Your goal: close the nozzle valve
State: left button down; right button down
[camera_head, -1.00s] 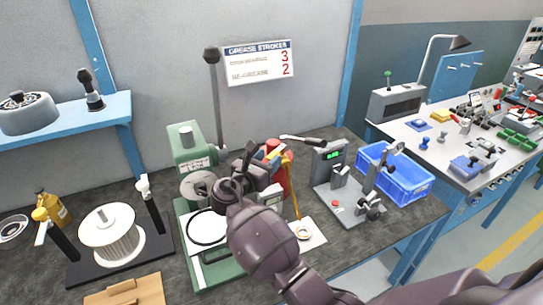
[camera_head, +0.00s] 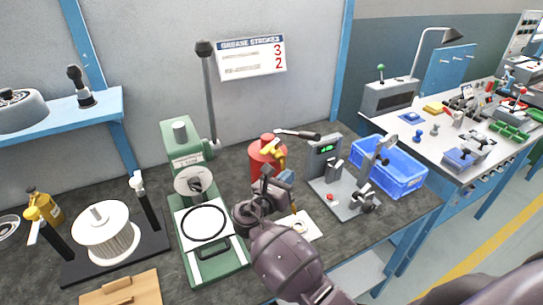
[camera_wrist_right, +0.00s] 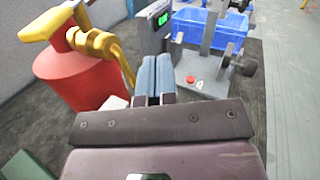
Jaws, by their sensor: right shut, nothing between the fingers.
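The red canister (camera_head: 262,163) stands on the bench behind my right gripper, with a yellow handle and fitting (camera_head: 272,150) on top. In the right wrist view the red canister (camera_wrist_right: 80,78) is at the left. Its yellow lever-like handle (camera_wrist_right: 48,25) points left, and a yellow pipe (camera_wrist_right: 118,52) runs down to the right. I cannot tell which yellow part is the nozzle valve. My right gripper (camera_head: 287,178) is shut and empty in front of the canister; its blue fingertips (camera_wrist_right: 154,76) show beside the pipe, seemingly apart from it. My left gripper is out of view.
A green press (camera_head: 190,160) stands left of the canister. A grey stand with a green display (camera_head: 325,150) and a blue crate (camera_head: 400,180) are to the right. A spool (camera_head: 106,235) is at the left. A small white plate (camera_head: 305,228) lies near my right arm.

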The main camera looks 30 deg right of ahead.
jog(key=s+d+n+t+y, duration=0.2)
jog(key=d+n+t+y, duration=0.25)
jog(key=d, duration=0.55)
jog(key=s+d+n+t+y, duration=0.3)
jog(key=d+n+t, duration=0.15)
jog(key=d, duration=0.55)
jog(key=n+g+y, duration=0.2)
jog(key=n+y, duration=0.6)
jog(key=y, duration=1.1)
send_near(269, 151)
jog(key=p+x, duration=0.3)
jog(key=x, duration=0.3)
jog(key=shift+w+a, duration=0.1)
jog(key=shift+w, duration=0.15)
jog(key=shift+w+a+f, duration=0.1)
jog(key=shift+w+a, duration=0.15)
jog(key=shift+w, duration=0.2)
jog(key=shift+h, duration=0.35)
